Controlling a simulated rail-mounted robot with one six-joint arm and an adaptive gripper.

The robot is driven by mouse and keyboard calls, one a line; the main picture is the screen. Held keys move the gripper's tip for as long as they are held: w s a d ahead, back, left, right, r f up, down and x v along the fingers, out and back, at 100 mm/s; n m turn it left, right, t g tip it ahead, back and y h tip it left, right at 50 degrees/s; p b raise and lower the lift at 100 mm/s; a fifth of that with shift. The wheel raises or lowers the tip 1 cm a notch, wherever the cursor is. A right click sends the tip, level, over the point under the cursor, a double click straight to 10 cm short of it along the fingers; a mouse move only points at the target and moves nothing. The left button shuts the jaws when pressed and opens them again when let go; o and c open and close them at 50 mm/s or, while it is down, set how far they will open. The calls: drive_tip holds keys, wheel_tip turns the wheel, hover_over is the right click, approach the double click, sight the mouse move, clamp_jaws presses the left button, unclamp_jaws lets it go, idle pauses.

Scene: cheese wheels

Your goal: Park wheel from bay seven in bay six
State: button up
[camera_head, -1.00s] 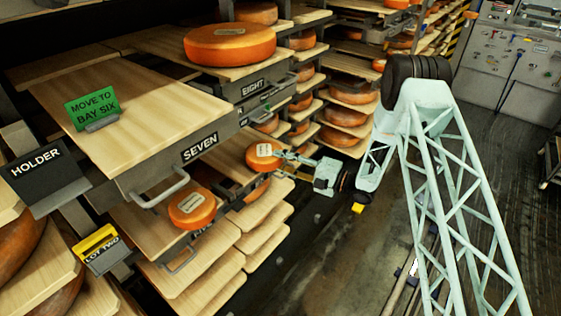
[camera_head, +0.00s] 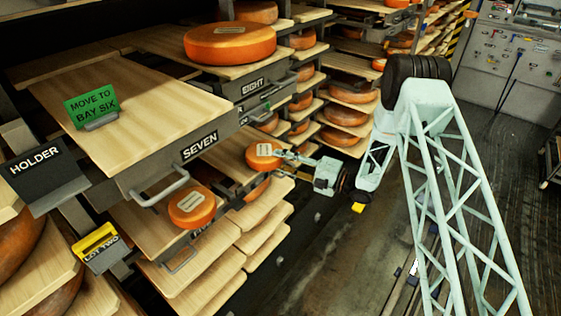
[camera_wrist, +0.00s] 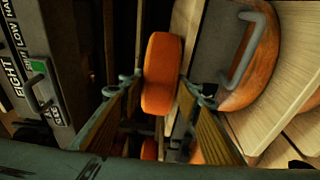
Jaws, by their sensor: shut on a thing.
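My gripper (camera_head: 281,157) is shut on a small orange cheese wheel (camera_head: 264,155) with a pale label. In the wrist view the wheel (camera_wrist: 162,72) stands between the two fingers. The pulled-out board marked SEVEN (camera_head: 150,122) bears a green sign, MOVE TO BAY SIX (camera_head: 92,106), and no wheel. A label for bay six cannot be read clearly in either view.
A large wheel (camera_head: 229,43) lies on the board by the EIGHT label (camera_head: 252,88). A small wheel (camera_head: 192,207) lies on a lower board below SEVEN. Metal handles (camera_head: 160,188) jut from the fronts. HOLDER (camera_head: 44,172) and LOT TWO (camera_head: 97,245) plates stand left. The aisle floor is mostly clear.

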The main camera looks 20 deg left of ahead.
drive_tip(key=o, duration=1.3)
drive_tip(key=shift+o, duration=0.7)
drive_tip(key=shift+f, duration=0.1)
drive_tip(key=shift+d, duration=0.2)
drive_tip(key=s+d, duration=0.2)
drive_tip(key=d, duration=0.9)
drive_tip(key=shift+d, duration=0.25)
drive_tip(key=shift+w, duration=0.1)
